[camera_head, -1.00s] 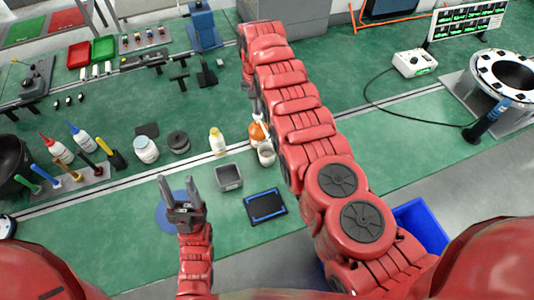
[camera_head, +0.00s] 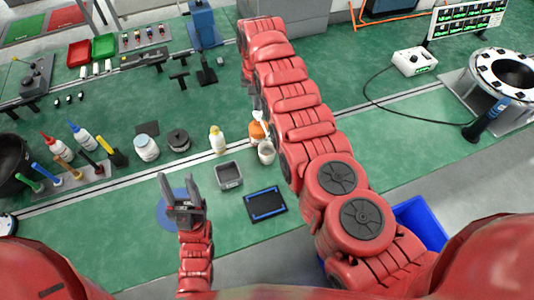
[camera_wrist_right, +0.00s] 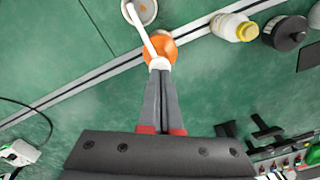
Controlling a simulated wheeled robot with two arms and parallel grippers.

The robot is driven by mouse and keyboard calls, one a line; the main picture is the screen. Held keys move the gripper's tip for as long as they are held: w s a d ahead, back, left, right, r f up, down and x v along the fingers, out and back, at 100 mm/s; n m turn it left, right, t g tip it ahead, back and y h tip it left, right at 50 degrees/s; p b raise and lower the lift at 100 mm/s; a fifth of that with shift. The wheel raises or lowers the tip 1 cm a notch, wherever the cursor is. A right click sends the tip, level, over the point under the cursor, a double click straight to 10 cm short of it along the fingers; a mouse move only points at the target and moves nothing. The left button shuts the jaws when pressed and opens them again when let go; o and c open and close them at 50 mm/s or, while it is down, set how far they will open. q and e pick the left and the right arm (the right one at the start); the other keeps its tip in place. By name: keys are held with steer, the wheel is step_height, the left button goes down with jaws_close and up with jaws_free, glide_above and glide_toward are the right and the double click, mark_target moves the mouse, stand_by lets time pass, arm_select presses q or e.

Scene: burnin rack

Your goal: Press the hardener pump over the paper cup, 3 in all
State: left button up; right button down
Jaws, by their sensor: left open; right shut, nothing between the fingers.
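The hardener bottle (camera_head: 256,131) is orange with a white pump head and long spout. It stands upright on the green bench, partly behind my right arm in the head view; it also shows in the right wrist view (camera_wrist_right: 166,46). The white paper cup (camera_head: 266,155) stands beside it, with the spout reaching over the cup (camera_wrist_right: 146,12). My right gripper (camera_wrist_right: 160,74) is shut and empty, its fingertips at the white pump head; whether they touch is unclear. In the head view that gripper is mostly hidden by its arm. My left gripper (camera_head: 182,188) is open and empty above a blue disc.
A yellow-capped bottle (camera_head: 217,139), grey square container (camera_head: 229,176) and blue-edged black tray (camera_head: 265,204) stand near the cup. A dark round jar (camera_head: 179,140) and white jar (camera_head: 146,148) are left. A blue bin (camera_head: 421,226) is at lower right.

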steer(key=shift+s+f+b, duration=0.1)
steer(key=shift+f+b, duration=0.75)
steer(key=shift+f, duration=0.45)
steer(key=shift+r, duration=0.15)
steer(key=shift+r+p, duration=0.8)
steer(key=shift+r, duration=0.6)
step_height(320, 180, up, 6)
